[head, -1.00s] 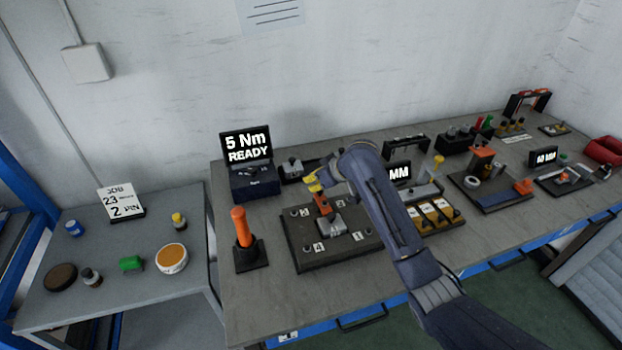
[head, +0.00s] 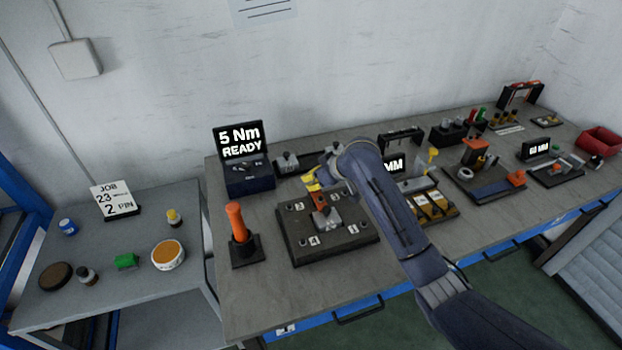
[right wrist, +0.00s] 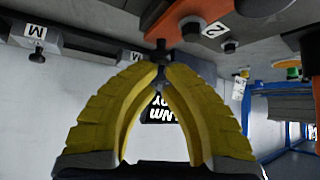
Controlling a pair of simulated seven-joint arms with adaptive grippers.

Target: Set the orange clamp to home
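The orange clamp (head: 318,198) is a small lever piece on a grey metal block (head: 326,220), on a dark plate (head: 350,241) with numbered labels. In the right wrist view, its orange surface (right wrist: 204,17) is at the top, right of my fingertips, near a label 2. My right gripper (head: 312,183) is just behind the clamp in the head view. Its yellow fingers converge almost to touching in the right wrist view (right wrist: 161,70). A dark knob-like part shows at the tips; I cannot tell whether it is held. My left gripper is out of view.
A screen (head: 240,141) reading 5 Nm READY stands behind left. An orange-handled tool (head: 236,221) stands upright left of the plate. Yellow blocks (head: 432,207) and other fixtures lie to the right. The bench's front left is clear.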

